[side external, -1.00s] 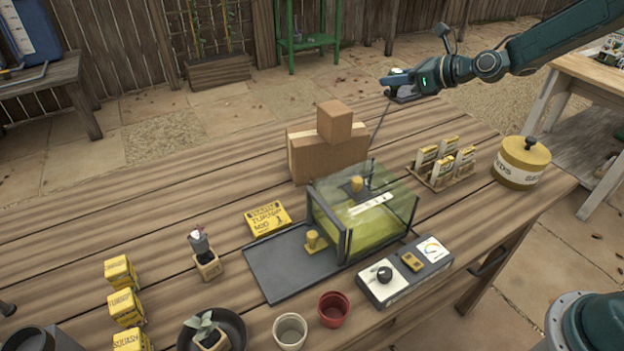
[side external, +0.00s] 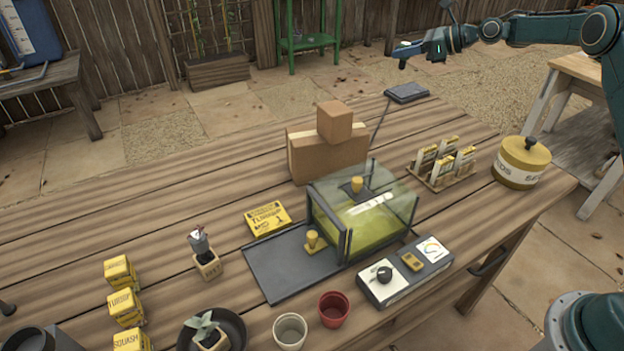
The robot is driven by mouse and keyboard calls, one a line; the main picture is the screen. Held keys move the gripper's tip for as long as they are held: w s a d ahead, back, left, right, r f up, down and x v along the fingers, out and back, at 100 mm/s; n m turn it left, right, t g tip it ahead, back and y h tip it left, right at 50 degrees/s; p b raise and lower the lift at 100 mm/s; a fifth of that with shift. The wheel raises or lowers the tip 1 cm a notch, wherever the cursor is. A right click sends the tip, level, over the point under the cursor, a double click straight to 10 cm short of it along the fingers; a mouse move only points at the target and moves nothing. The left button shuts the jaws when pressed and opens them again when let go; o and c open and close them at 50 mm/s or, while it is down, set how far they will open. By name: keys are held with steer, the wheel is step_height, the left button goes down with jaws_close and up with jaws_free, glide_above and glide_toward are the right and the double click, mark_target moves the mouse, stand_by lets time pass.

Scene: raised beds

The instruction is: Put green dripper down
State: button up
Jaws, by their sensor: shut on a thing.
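My gripper (side external: 404,57) is at the upper right of the side external view, in the air above the far edge of the wooden table. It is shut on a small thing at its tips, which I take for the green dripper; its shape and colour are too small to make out. A dark flat pad (side external: 407,93) lies on the table's far edge below my gripper, clearly apart from it, with nothing seen on top. No other green dripper shows.
A glass-walled box (side external: 386,205) with yellow knobs stands mid-table on a dark tray (side external: 272,278). Cardboard boxes (side external: 330,158), a seed packet rack (side external: 447,166) and a yellow seed tin (side external: 521,161) stand nearby. The far left tabletop (side external: 200,170) is clear.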

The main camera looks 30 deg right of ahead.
steer(key=s+d+f+n+g+y, duration=0.1)
steer(key=d+f, duration=0.1)
steer(key=d, duration=0.5)
steer(key=shift+s+d+f, duration=0.15)
steer(key=shift+s+d, duration=0.15)
steer(key=shift+d, duration=0.05)
steer(key=shift+f, duration=0.15)
step_height(320, 180, down, 20)
steer(key=shift+r, duration=0.15)
stand_by(1.0)
steer(key=shift+f, duration=0.6)
steer(key=o, duration=1)
steer(key=shift+r, duration=0.15)
